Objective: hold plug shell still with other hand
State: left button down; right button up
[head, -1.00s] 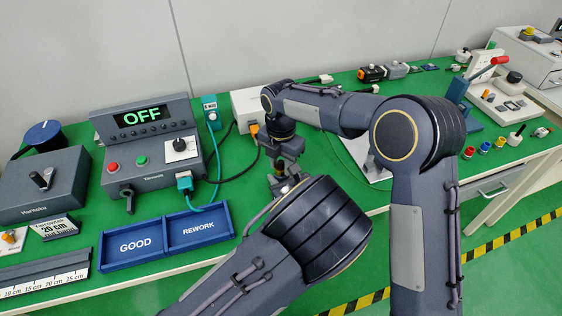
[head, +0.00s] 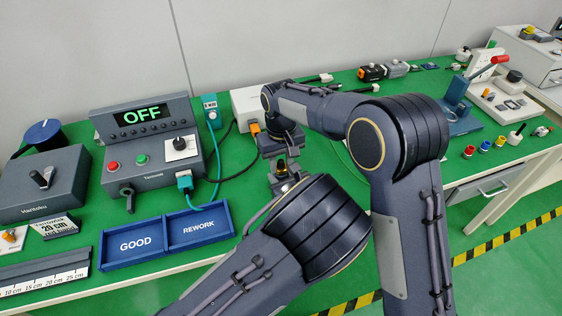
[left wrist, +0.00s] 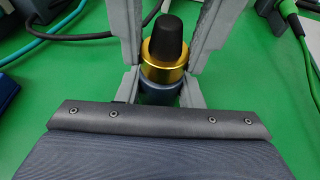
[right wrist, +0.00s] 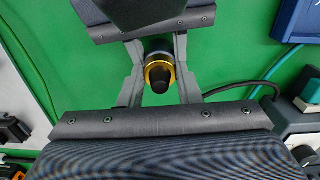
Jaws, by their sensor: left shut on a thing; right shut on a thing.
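The plug, with a gold ring, a black tapered end and a dark grey lower body, stands out in the left wrist view (left wrist: 164,62). It also shows in the right wrist view (right wrist: 159,72) and small in the head view (head: 281,167). My left gripper (left wrist: 160,90) is shut around the dark lower body. My right gripper (right wrist: 158,62) comes from the opposite side, shut with its fingers either side of the plug near the gold ring. The fingers partly hide the contact. In the head view, my left forearm hides much of the left gripper.
Blue GOOD and REWORK trays (head: 165,264) lie left of the grippers. Behind is a grey tester (head: 150,155) reading OFF, with a teal cable and a black cable nearby. A white box (head: 247,103) stands behind the grippers. Small coloured parts lie at the right.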

jog(key=o, duration=1)
jog(key=shift+r, duration=0.1)
jog(key=shift+r, duration=2.2)
jog(key=shift+c, duration=0.4)
